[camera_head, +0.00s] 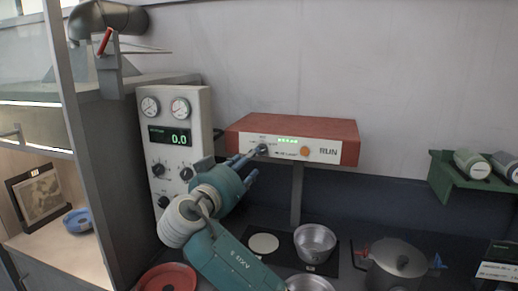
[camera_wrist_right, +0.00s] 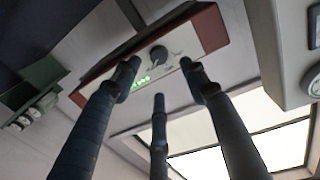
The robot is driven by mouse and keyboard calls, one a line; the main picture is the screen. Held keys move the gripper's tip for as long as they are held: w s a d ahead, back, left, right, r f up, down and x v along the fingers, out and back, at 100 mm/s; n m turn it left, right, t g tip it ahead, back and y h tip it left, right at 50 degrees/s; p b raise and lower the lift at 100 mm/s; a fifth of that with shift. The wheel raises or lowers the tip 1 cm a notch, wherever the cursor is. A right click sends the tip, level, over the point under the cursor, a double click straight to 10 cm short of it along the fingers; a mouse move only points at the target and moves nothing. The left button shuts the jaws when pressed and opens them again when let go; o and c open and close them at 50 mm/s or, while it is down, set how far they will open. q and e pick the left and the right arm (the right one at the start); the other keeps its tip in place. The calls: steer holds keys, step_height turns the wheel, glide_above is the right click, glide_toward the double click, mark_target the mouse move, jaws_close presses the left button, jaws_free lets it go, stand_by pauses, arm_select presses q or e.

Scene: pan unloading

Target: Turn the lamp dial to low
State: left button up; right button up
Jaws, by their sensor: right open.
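The lamp (camera_head: 335,132) is a wide box with a red top and a white front panel, on a post. Its dark round dial (camera_head: 263,149) sits at the left of the panel, near a lit green display (camera_head: 287,141). The dial also shows in the right wrist view (camera_wrist_right: 159,55). My right gripper (camera_head: 251,165) is just in front of the dial, fingers spread. In the wrist view the open fingers (camera_wrist_right: 160,82) point at the dial, one to each side and one below; contact cannot be told. The dial's setting is too small to read. My left gripper is out of view.
A white gauge panel (camera_head: 173,112) with knobs stands left of the lamp. An orange button (camera_head: 305,151) is right of the dial. Below are a metal pot (camera_head: 315,240), a lidded pot (camera_head: 398,262) and a red dish (camera_head: 167,278). A green shelf (camera_head: 462,182) is at right.

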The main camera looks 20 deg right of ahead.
mark_target(262, 150)
steer(key=p+x, duration=0.3)
steer(key=x, duration=0.5)
steer(key=shift+c, duration=0.5)
steer(key=c, duration=0.9)
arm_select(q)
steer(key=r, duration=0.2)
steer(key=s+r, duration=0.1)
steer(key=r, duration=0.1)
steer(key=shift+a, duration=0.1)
arm_select(e)
steer(key=shift+f, duration=0.1)
jaws_close()
